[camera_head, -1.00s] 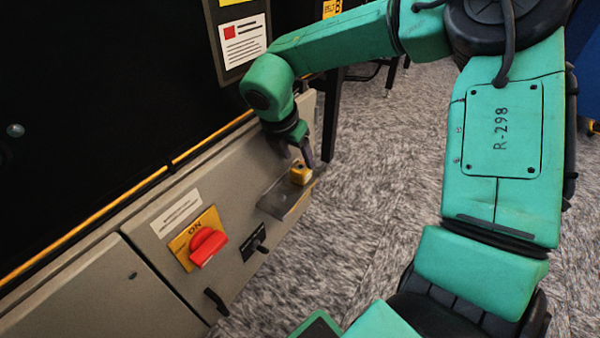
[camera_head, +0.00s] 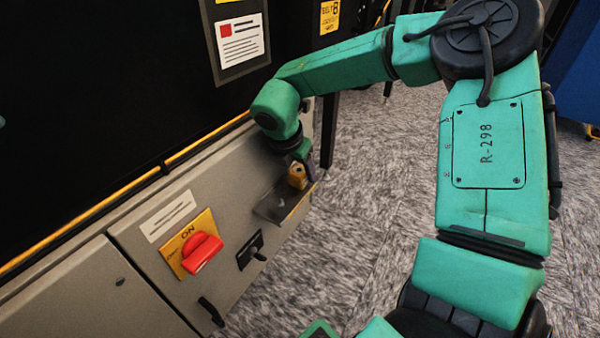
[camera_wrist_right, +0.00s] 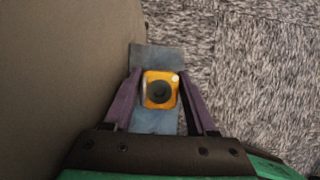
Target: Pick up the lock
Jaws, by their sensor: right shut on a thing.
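The lock (camera_head: 297,176) is a small yellow block at the metal shelf (camera_head: 268,211) on the grey cabinet's face. In the right wrist view the lock (camera_wrist_right: 161,90) shows from above as a yellow square with a dark round middle. My right gripper (camera_head: 300,166) reaches down to it, and its two purple fingers (camera_wrist_right: 161,92) stand on either side of the lock, shut on it. The shelf (camera_wrist_right: 158,57) lies below the lock; I cannot tell whether they touch. My left gripper is not in view.
The cabinet face has a red rotary switch (camera_head: 202,252) on a yellow plate, a black lever switch (camera_head: 251,251) and a black handle (camera_head: 211,311). A dark table leg (camera_head: 328,130) stands just behind the shelf. Grey carpet (camera_head: 365,205) lies open to the right.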

